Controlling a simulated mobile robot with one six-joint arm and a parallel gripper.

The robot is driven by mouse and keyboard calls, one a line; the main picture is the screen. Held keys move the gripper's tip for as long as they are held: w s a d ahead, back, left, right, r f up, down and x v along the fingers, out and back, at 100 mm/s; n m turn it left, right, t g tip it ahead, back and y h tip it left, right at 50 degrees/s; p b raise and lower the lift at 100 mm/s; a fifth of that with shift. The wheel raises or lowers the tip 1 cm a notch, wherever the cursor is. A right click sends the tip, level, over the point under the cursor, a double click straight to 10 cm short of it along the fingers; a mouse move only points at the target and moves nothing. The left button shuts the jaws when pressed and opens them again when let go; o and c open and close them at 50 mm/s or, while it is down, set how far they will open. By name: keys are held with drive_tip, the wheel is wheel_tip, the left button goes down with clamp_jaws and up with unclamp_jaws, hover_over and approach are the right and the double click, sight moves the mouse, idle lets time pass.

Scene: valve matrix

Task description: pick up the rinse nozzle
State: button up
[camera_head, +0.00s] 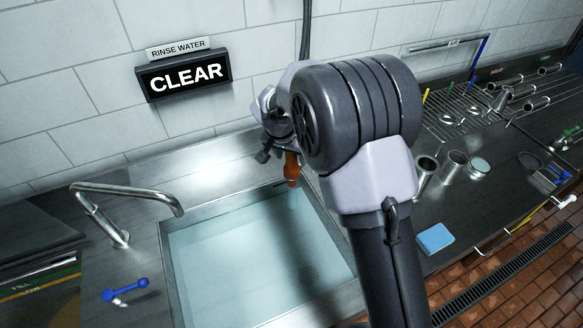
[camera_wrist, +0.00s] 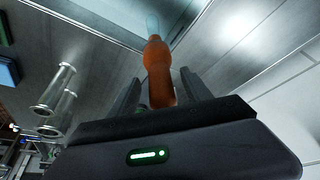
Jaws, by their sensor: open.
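The rinse nozzle appears to be the orange-brown handle (camera_head: 292,167) that hangs over the near-back right of the sink basin in the head view. Its upper part is hidden by my arm and wrist. In the wrist view the orange-brown nozzle (camera_wrist: 158,62) points away from the camera, with a pale bluish tip at its far end. My gripper (camera_wrist: 161,82) is open, with one dark finger on each side of the nozzle. Gaps show between fingers and nozzle, and I cannot tell if either finger touches it. In the head view my gripper is mostly hidden.
A "CLEAR" sign (camera_head: 184,76) is on the tiled wall. Metal cups (camera_head: 425,170) and a blue sponge (camera_head: 435,238) stand on the right counter.

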drive_tip(key=shift+w+d+f, duration=0.1)
drive_tip(key=shift+w+f, duration=0.25)
drive_tip(key=shift+f, duration=0.25)
drive_tip(key=shift+s+r, duration=0.1)
drive_tip(key=shift+s, duration=0.05)
drive_tip(key=c, duration=0.4)
clamp_jaws()
